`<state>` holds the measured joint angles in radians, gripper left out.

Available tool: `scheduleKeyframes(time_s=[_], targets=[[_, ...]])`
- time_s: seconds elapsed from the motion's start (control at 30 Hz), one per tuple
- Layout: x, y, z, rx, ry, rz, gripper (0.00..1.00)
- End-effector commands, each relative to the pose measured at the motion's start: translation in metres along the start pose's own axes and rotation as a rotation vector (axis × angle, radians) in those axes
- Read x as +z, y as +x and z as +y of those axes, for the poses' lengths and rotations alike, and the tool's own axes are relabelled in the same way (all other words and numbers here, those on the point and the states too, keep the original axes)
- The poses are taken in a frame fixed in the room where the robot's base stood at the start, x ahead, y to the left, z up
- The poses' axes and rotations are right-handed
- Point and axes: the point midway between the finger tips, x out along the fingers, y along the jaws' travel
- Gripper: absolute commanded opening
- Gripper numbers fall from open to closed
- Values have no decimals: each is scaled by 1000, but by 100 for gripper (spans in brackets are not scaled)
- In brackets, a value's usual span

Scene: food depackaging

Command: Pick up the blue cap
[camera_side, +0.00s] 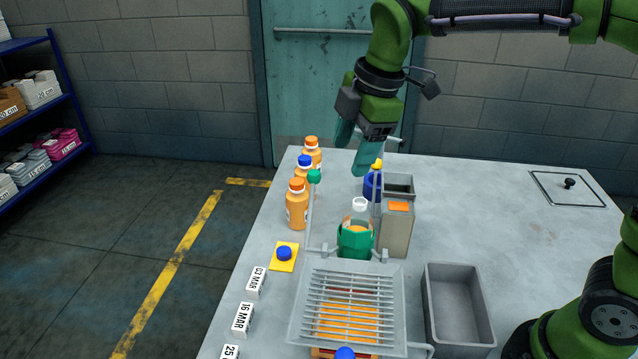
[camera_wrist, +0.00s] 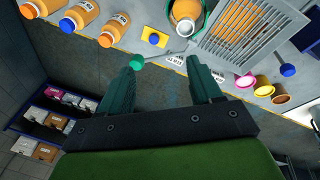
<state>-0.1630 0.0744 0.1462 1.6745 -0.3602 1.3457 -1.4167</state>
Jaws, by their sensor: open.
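A blue cap (camera_side: 284,254) sits on a small yellow square at the left edge of the table, and it also shows in the wrist view (camera_wrist: 154,39). Another blue cap is on an orange bottle (camera_side: 304,161), also in the wrist view (camera_wrist: 67,24). A blue round top (camera_side: 345,353) shows at the bottom of the side view. My gripper (camera_side: 354,150) is open and empty, raised above the far part of the table. In the wrist view my fingers (camera_wrist: 162,67) are spread apart, with the yellow square beyond them.
Orange bottles (camera_side: 297,207) stand along the left edge. A green container (camera_side: 355,240) stands beside a grey bin (camera_side: 397,230) behind a slatted rack (camera_side: 347,300). A thin post with a green knob (camera_side: 314,176) rises near the bottles. An empty grey tray (camera_side: 456,305) lies right; the table's right is mostly clear.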

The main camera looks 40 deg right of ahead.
Motion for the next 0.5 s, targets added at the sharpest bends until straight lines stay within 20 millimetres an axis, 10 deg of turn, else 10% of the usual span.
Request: scheduleKeyframes(time_s=[0.23, 0.5], targets=[[-70, 70, 35, -172, -735, -16, 64], [-95, 119, 52, -264, -1158, 8, 64]])
